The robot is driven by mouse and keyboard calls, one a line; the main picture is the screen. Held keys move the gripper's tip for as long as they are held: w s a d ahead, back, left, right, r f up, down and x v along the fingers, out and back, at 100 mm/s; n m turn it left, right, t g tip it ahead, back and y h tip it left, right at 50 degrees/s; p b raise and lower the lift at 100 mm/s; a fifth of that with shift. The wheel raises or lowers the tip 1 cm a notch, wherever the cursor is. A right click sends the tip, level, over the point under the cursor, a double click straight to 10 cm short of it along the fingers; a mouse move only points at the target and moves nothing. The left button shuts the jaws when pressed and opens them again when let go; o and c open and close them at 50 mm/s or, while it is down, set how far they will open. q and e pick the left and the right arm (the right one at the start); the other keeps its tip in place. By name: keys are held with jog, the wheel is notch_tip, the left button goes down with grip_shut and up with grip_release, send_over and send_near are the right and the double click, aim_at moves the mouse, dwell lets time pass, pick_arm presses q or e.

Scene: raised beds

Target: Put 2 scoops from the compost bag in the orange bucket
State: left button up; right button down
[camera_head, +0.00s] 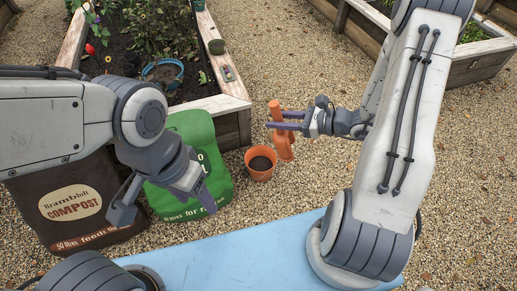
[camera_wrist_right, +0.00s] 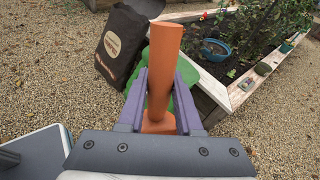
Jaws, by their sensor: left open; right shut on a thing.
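The brown compost bag (camera_head: 70,203), labelled "Brambloft Compost", stands at the left, partly behind my left arm. It also shows in the right wrist view (camera_wrist_right: 113,42). The orange bucket (camera_head: 260,172) stands upright on the gravel by the corner of the raised bed, with dark brown material inside. My right gripper (camera_head: 284,121) is shut on an orange scoop (camera_head: 284,144), held upright just right of the bucket. The scoop fills the middle of the right wrist view (camera_wrist_right: 163,70). Whether it carries compost is hidden. My left gripper (camera_head: 165,207) is open and empty, in front of the bags.
A green bag (camera_head: 196,133) stands between the compost bag and the bucket. A wooden raised bed (camera_head: 231,104) holds plants and a blue pot (camera_head: 163,74). Another bed (camera_head: 484,56) stands at the top right. Gravel right of the bucket is free.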

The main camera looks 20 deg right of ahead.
aim_at(279, 107)
notch_tip(279, 107, up, 3)
jog(key=g+h+p, duration=0.1)
jog(key=p, duration=0.1)
jog(key=h+p, duration=0.2)
jog(key=p, duration=0.1)
jog(key=shift+f+n+g, duration=0.2)
jog(key=shift+n+g, duration=0.1)
jog(key=shift+g, duration=0.1)
jog(key=shift+h, duration=0.3)
jog(key=shift+f, duration=0.1)
notch_tip(279, 107, up, 3)
jog(key=g+h+p, duration=0.1)
jog(key=p, duration=0.1)
jog(key=g+h+p, duration=0.1)
jog(key=h+p, duration=0.1)
jog(key=shift+a+f+h, duration=0.1)
jog(key=shift+f+h, duration=0.1)
jog(key=shift+h, duration=0.1)
jog(key=shift+n+g+h+p, duration=0.3)
jog(key=shift+h+p, duration=0.15)
jog(key=shift+h, duration=0.05)
